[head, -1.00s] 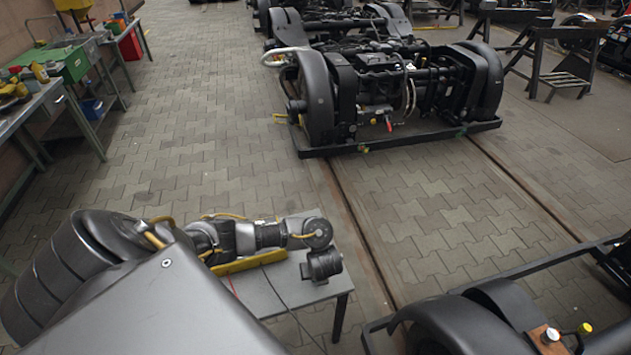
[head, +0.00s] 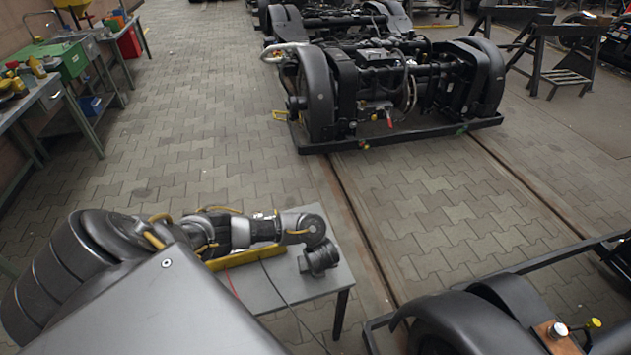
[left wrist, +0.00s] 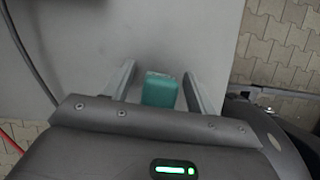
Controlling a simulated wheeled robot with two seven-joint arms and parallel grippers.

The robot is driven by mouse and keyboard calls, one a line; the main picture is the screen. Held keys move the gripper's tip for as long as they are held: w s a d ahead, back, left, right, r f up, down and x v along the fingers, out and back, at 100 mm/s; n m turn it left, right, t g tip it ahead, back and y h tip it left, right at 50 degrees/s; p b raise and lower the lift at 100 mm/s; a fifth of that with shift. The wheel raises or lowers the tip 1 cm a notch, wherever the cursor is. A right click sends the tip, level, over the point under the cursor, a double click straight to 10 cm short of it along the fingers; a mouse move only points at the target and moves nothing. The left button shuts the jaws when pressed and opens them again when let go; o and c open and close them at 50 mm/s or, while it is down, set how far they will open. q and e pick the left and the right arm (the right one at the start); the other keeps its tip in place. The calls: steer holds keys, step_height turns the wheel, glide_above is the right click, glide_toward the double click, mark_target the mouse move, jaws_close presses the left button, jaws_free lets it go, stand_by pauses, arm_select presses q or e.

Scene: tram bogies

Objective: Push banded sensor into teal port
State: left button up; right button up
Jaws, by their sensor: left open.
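A small teal block-like thing (left wrist: 160,90) shows in the left wrist view, between the two fingers of my left gripper (left wrist: 158,74). The fingers are spread, with a visible gap at least on the left side; I cannot tell whether they touch it. I cannot tell whether this teal thing is the port or part of the sensor. In the head view my left arm reaches over a grey table (head: 290,295), and its fingertips are hidden. No banded sensor can be made out. My right gripper is not in view.
A yellow piece (head: 240,257) lies on the grey table beneath my arm. A dark cable (left wrist: 30,50) runs along the table. A large bogie (head: 380,85) stands beyond, another (head: 470,320) at the lower right. Paved floor (head: 210,130) between is clear.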

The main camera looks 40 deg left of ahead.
arm_select(q)
steer(key=shift+c, duration=0.2)
steer(key=c, duration=1)
steer(key=shift+o, duration=0.2)
steer(key=shift+r+p, duration=0.4)
steer(key=shift+r, duration=0.15)
step_height(320, 180, up, 3)
steer(key=shift+f+p, duration=0.15)
steer(key=shift+p, duration=0.75)
steer(key=s+d+r+p, duration=0.8)
steer(key=d+r+p, duration=0.1)
steer(key=p, duration=0.3)
steer(key=w+d+r+n+h+p, duration=0.1)
steer(key=w+d+r, duration=0.2)
steer(key=w, duration=0.1)
steer(key=shift+d, duration=0.35)
